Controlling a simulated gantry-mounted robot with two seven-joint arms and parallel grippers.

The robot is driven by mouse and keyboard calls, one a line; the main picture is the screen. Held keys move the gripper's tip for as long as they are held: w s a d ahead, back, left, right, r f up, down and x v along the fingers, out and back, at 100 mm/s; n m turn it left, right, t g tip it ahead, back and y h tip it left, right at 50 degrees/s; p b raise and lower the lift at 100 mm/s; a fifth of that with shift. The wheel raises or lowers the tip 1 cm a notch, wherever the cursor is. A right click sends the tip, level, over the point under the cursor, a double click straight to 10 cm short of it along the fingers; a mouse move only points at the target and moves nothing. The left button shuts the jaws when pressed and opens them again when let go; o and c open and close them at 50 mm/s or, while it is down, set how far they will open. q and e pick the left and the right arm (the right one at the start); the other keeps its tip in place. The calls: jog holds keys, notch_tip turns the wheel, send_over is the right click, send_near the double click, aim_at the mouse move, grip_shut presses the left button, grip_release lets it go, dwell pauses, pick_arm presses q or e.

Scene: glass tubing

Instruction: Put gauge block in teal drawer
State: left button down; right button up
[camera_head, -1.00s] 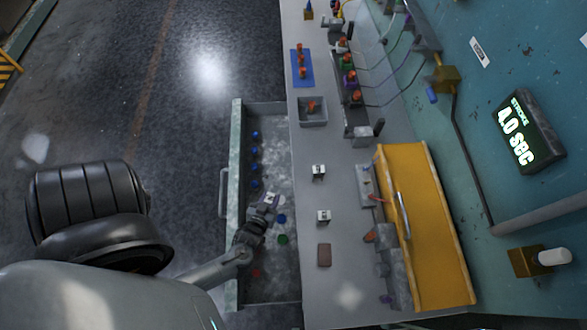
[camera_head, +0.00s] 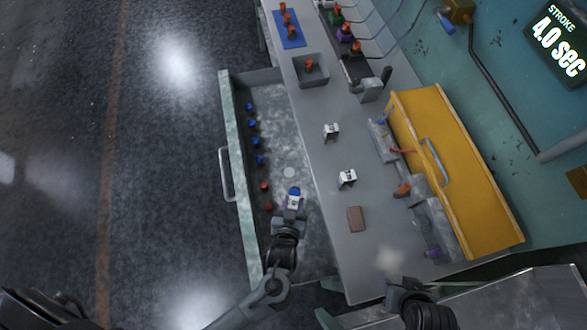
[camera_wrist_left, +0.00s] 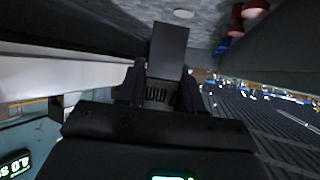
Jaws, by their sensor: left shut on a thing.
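My left gripper (camera_head: 293,202) is shut on a flat rectangular block, which looks to be the gauge block (camera_wrist_left: 168,48). It is dark in the left wrist view and juts out past the fingers. In the head view a small blue patch shows at the fingertips; I cannot tell if it is the block. The teal drawer (camera_head: 238,178) is pulled open, and the gripper is over its grey floor, toward the bench side. The height above the floor is unclear. My right gripper (camera_head: 416,308) shows only partly at the bottom right, and its jaws cannot be made out.
Several blue knobs (camera_head: 252,123) and red knobs (camera_head: 264,186) line the drawer's left side. A pale disc (camera_head: 289,172) lies on its floor.

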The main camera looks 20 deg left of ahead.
pick_arm(q)
jog(key=b+x, duration=0.2)
jog(key=x, duration=0.9)
jog(key=shift+w+a, duration=0.1)
jog(key=shift+w, duration=0.05)
pick_arm(e)
jog(key=shift+s+x, duration=0.25)
jog(key=shift+x, duration=0.85)
pick_arm(q)
jog(key=shift+f+b+x, duration=0.15)
jog(key=shift+b+x, duration=0.15)
jog(key=shift+x, duration=0.8)
jog(key=shift+f+b+x, duration=0.15)
jog(key=shift+b+x, duration=0.1)
jog(key=shift+x, duration=0.9)
pick_arm(e)
jog(key=shift+f, duration=0.6)
pick_arm(q)
jog(key=shift+s, duration=0.2)
jog(key=shift+f, duration=0.15)
pick_arm(e)
jog(key=shift+f, duration=0.1)
pick_arm(q)
jog(key=c, duration=0.7)
grip_release()
